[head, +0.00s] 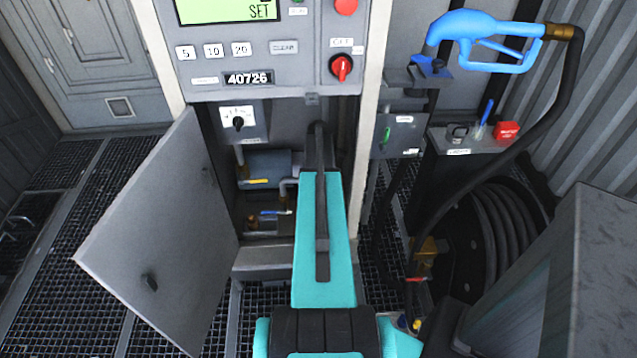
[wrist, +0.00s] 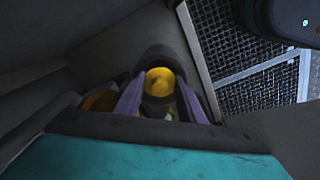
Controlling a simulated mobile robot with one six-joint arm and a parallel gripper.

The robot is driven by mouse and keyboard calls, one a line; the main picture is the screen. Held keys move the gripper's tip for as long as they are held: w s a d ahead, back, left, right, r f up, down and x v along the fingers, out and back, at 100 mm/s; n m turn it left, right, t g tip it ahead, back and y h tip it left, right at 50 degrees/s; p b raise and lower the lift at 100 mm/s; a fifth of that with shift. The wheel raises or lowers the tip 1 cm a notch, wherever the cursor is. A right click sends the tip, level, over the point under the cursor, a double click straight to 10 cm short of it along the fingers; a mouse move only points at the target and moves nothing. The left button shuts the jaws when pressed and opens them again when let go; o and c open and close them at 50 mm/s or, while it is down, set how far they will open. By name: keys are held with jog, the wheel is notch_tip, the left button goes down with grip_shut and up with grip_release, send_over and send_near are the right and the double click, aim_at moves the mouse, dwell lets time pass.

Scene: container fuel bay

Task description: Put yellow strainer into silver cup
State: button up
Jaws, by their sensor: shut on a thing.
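In the wrist view a yellow round piece, which looks like the yellow strainer (wrist: 160,82), sits between the fingers of my gripper (wrist: 158,108). The gripper is shut on it. A dark rounded shape curves around its far side; I cannot tell whether it touches the strainer. In the head view my arm hides the gripper and strainer, low in the open cabinet. A small grey, cup-like thing, perhaps the silver cup (head: 457,132), stands on the shelf to the right, next to a blue-handled tool.
The cabinet door (head: 160,235) hangs open on the left. Pipes with a yellow lever (head: 256,181) and a brass fitting (head: 252,222) are inside. A red box (head: 507,130) shares the shelf (head: 482,147). A hose reel (head: 490,240) and blue nozzle (head: 480,28) are at right.

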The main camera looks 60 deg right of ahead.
jog(key=o, duration=1.1)
jog(key=shift+d+r, duration=0.15)
jog(key=shift+r, duration=0.55)
jog(key=shift+r+b, duration=0.85)
jog(key=shift+r, duration=5.4)
